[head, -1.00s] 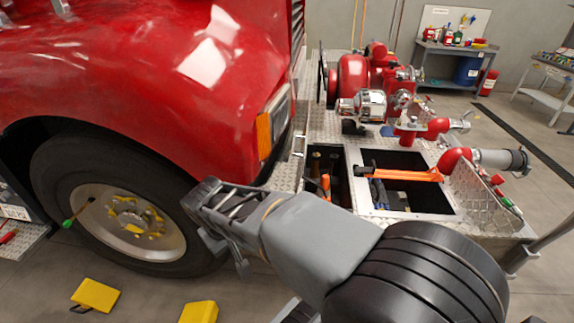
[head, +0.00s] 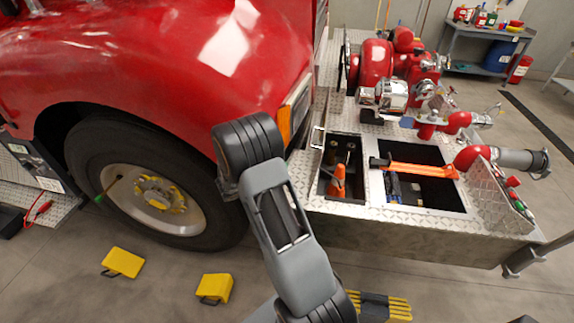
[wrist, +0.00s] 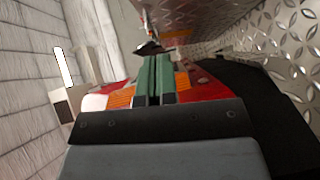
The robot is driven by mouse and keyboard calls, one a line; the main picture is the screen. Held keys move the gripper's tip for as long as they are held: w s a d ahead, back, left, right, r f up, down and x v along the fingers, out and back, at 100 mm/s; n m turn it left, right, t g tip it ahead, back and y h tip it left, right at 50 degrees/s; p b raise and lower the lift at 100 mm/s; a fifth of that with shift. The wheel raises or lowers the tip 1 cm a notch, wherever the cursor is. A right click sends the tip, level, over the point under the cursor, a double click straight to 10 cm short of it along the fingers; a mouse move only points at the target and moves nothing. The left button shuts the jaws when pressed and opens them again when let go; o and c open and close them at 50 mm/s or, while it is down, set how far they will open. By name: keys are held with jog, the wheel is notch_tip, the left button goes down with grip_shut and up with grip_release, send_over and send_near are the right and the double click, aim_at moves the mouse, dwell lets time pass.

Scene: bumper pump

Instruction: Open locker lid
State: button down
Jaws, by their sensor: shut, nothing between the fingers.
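The silver diamond-plate bumper deck (head: 400,229) has a small open compartment (head: 352,150) on its left, holding an orange object. A diamond-plate panel (head: 298,178) lies left of that compartment, near a thin silver handle (head: 318,137). It looks like the locker lid folded clear of the opening, but its exact tilt is unclear. My gripper shows in the wrist view (wrist: 154,62), with its green-padded fingers shut and empty. Diamond plate (wrist: 292,45) is close on its right there. In the head view my arm hides the gripper, left of the deck by the truck's front corner.
A larger open compartment (head: 430,195) with an orange-handled tool (head: 420,168) lies right of the small one. Red pump fittings (head: 376,62) stand behind. The truck wheel (head: 150,195) is on the left. Yellow chocks (head: 123,262) and (head: 215,288) sit on the floor.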

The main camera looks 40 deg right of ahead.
jog(key=s+d+f+p, duration=0.1)
jog(key=s+d+p, duration=0.2)
jog(key=d, duration=0.7)
jog(key=shift+s+f+p, duration=0.15)
jog(key=shift+s+p, duration=0.25)
jog(key=shift+s, duration=0.1)
jog(key=shift+d, duration=0.1)
jog(key=s+d+b, duration=0.1)
jog(key=b, duration=0.1)
jog(key=s+d+m+y+b, duration=0.1)
jog(key=b, duration=0.2)
jog(key=shift+s+f, duration=0.1)
jog(key=shift+s, duration=0.2)
jog(key=shift+w+a, duration=0.1)
